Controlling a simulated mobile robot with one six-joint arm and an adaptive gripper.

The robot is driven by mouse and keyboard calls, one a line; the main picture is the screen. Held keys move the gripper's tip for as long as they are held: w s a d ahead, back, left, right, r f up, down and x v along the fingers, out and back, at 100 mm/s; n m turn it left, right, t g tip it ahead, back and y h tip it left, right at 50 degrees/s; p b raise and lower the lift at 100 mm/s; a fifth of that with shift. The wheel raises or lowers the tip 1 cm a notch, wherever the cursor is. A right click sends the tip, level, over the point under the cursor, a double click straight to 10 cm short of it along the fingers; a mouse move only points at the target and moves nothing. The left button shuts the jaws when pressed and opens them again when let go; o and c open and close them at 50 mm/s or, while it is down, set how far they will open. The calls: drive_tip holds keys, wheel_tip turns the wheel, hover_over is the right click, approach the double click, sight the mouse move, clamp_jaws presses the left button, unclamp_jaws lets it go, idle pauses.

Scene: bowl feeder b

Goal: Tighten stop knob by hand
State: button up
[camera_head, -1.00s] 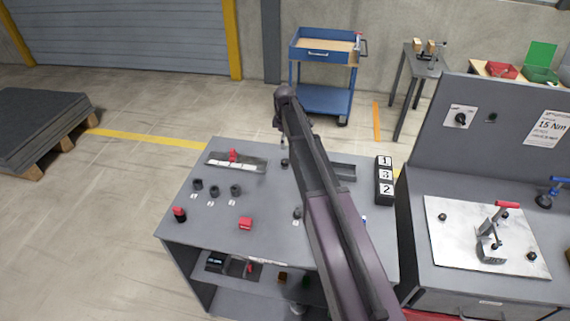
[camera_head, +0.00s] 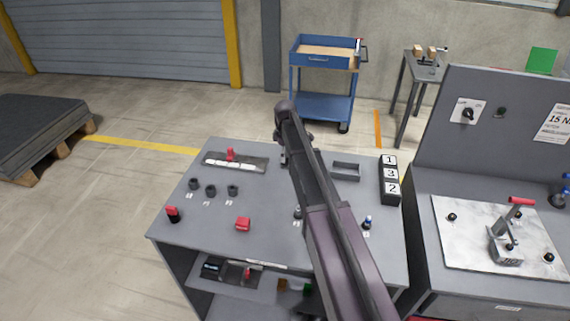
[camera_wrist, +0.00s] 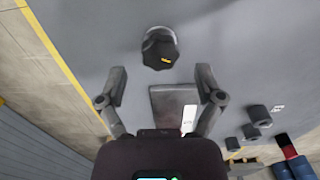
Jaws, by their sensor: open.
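In the wrist view a dark, faceted knob (camera_wrist: 160,50) with a small yellow mark stands on the grey bench top, just beyond my fingertips. I take it for the stop knob. My gripper (camera_wrist: 161,78) is open, its two fingers spread wide, with nothing held between them. A grey plate (camera_wrist: 164,105) with a white label lies on the bench under the gap between the fingers. In the head view my arm covers most of the gripper and the knob; the labelled plate (camera_head: 220,166) with a red part shows to the left of them.
A numbered block (camera_head: 390,180) stands at the right edge. A grey panel and clamp plate (camera_head: 470,245) adjoin it.

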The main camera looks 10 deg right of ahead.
drive_tip(key=shift+f+b, duration=1)
drive_tip(key=shift+f, duration=0.3)
drive_tip(key=c, duration=1.2)
